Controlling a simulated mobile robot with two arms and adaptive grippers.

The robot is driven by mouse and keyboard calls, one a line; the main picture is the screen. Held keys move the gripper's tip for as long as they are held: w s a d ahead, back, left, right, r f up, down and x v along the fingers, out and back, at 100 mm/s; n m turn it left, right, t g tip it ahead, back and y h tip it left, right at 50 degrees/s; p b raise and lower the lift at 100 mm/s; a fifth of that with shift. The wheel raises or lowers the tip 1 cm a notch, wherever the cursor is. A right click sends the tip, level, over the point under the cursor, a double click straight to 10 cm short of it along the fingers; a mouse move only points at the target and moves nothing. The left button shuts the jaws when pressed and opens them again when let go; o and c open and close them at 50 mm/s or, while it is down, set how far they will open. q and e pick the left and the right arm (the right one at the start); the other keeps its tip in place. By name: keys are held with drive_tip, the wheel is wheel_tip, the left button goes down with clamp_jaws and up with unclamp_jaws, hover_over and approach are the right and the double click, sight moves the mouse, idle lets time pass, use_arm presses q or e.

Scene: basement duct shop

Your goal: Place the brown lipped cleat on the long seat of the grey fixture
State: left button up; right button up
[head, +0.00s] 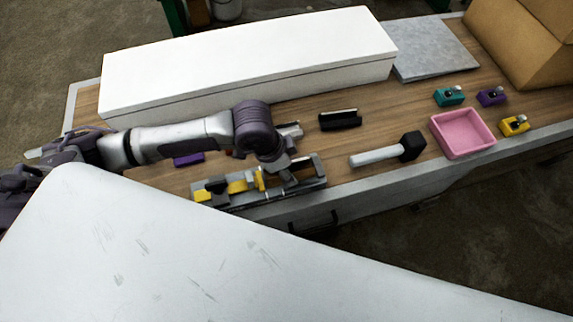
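The grey fixture (316,182) lies along the front edge of the wooden bench, with yellow and dark parts on it. My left arm reaches in from the left, and my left gripper (287,178) points down at the right half of the fixture. Its fingers are small and partly hidden, so I cannot tell whether they are open or hold anything. I cannot clearly make out the brown lipped cleat. A small reddish-brown bit (229,153) shows beside my arm, mostly hidden, and I cannot tell what it is. My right gripper is not in view.
A long white box (250,62) fills the back of the bench. A black piece (340,120), a mallet (385,155), a pink tray (463,134) and small teal, purple and yellow devices lie right. A purple block (188,159) lies left. A cardboard box (520,45) stands back right.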

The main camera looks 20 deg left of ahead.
use_arm(q)
drive_tip(key=shift+f, duration=0.15)
drive_tip(key=o, duration=1.3)
drive_tip(key=shift+c, duration=0.2)
drive_tip(key=shift+r, duration=0.4)
drive_tip(key=v, duration=1.2)
drive_tip(key=shift+r, duration=0.2)
